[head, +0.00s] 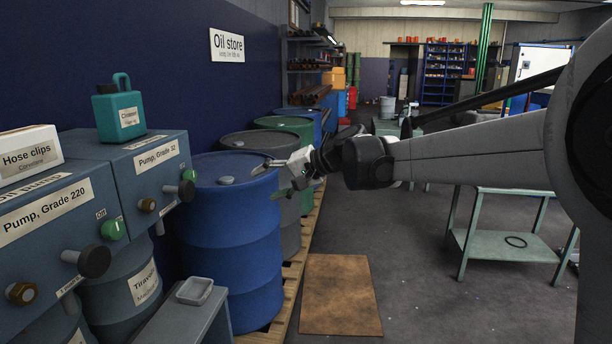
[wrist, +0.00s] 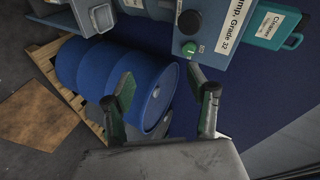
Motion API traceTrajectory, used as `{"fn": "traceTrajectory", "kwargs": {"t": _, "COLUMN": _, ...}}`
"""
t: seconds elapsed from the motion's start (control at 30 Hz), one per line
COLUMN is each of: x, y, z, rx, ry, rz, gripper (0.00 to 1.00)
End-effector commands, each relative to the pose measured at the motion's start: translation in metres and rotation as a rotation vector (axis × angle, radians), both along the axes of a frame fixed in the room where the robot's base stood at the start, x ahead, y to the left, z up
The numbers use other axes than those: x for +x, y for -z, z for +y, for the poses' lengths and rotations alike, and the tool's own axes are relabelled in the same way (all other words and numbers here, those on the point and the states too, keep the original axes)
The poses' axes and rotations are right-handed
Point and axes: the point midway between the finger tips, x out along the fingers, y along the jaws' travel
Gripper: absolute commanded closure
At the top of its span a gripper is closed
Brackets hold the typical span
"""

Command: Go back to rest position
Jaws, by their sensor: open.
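My gripper (head: 278,178) is at the end of my arm, which reaches in from the right in the head view. It is held in front of and beside the top of a blue drum (head: 232,232). In the wrist view my gripper (wrist: 165,95) has its two fingers wide apart with nothing between them. The blue drum also shows in the wrist view (wrist: 95,75), behind the left finger.
Pump boxes (head: 150,178) stand at left, with a teal cleaner jug (head: 120,108) and a hose clips box (head: 28,155) on top. More drums (head: 285,124) line the wall on a pallet. A green table (head: 500,245) stands right. The floor between is open around a brown mat (head: 340,295).

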Motion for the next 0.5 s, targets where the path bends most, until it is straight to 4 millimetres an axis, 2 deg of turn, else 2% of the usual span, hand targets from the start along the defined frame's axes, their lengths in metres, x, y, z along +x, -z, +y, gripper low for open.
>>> {"fn": "traceTrajectory", "kwargs": {"t": 0.03, "x": -0.015, "y": -0.001, "z": -0.012, "rx": -0.035, "ry": 0.011, "rz": -0.007, "gripper": 0.47}}
{"fn": "traceTrajectory", "kwargs": {"t": 0.23, "x": -0.067, "y": 0.005, "z": -0.057, "rx": -0.18, "ry": 0.052, "rz": -0.04, "gripper": 0.47}}
{"fn": "traceTrajectory", "kwargs": {"t": 0.5, "x": -0.142, "y": 0.022, "z": -0.118, "rx": -0.378, "ry": 0.102, "rz": -0.082, "gripper": 0.47}}
